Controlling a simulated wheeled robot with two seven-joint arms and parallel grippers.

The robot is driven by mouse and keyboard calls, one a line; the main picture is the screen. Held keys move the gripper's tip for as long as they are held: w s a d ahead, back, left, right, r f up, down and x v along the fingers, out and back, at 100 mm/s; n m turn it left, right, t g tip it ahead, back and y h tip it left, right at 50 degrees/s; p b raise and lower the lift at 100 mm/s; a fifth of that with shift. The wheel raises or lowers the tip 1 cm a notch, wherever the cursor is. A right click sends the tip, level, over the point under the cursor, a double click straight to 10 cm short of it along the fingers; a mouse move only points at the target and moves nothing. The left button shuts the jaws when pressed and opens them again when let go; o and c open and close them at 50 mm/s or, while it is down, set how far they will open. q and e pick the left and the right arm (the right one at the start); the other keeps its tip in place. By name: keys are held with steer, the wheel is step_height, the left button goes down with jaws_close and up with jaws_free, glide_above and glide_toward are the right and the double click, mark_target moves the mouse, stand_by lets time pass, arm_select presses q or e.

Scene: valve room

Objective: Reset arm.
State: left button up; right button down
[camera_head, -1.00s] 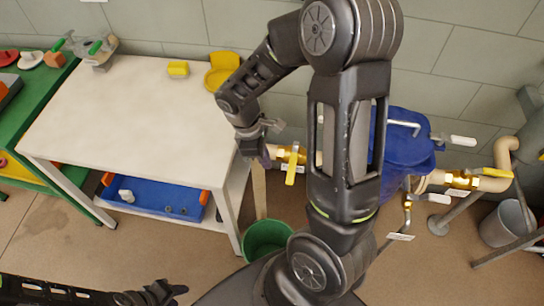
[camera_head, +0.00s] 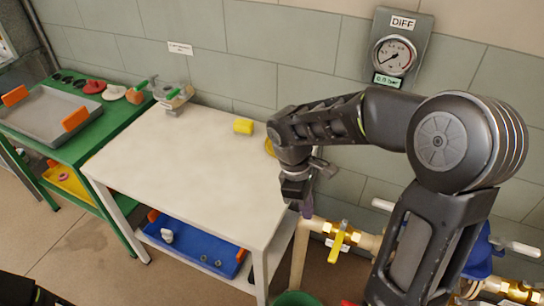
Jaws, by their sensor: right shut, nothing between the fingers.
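My right arm reaches in from the right, and its forearm crosses in front of the wall. My right gripper (camera_head: 304,206) points down by the right edge of the white table (camera_head: 190,165). It is shut and empty, just above and left of a pipe valve with a yellow handle (camera_head: 338,243). I cannot tell whether it touches anything. Only a dark piece of my left arm shows in the bottom left corner; its gripper is out of view.
A gauge marked DIFF (camera_head: 394,55) hangs on the wall behind my right arm. A green bench (camera_head: 85,135) with a grey tray (camera_head: 50,115) stands at left.

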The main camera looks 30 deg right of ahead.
steer(key=s+a+f+m+y, duration=0.1)
steer(key=a+f+m+y, duration=0.15)
steer(key=a+f, duration=1.05)
steer(key=s+a+f+m+t+y, duration=0.2)
steer(key=s+a+f+m, duration=0.5)
steer(key=f, duration=0.7)
steer(key=s+a+y, duration=0.1)
steer(key=s+a, duration=0.1)
steer(key=a, duration=0.1)
steer(key=shift+s+a+f+t, duration=0.15)
steer(key=shift+s+a+t, duration=0.05)
steer(key=shift+a+t, duration=0.1)
steer(key=shift+m+y, duration=0.25)
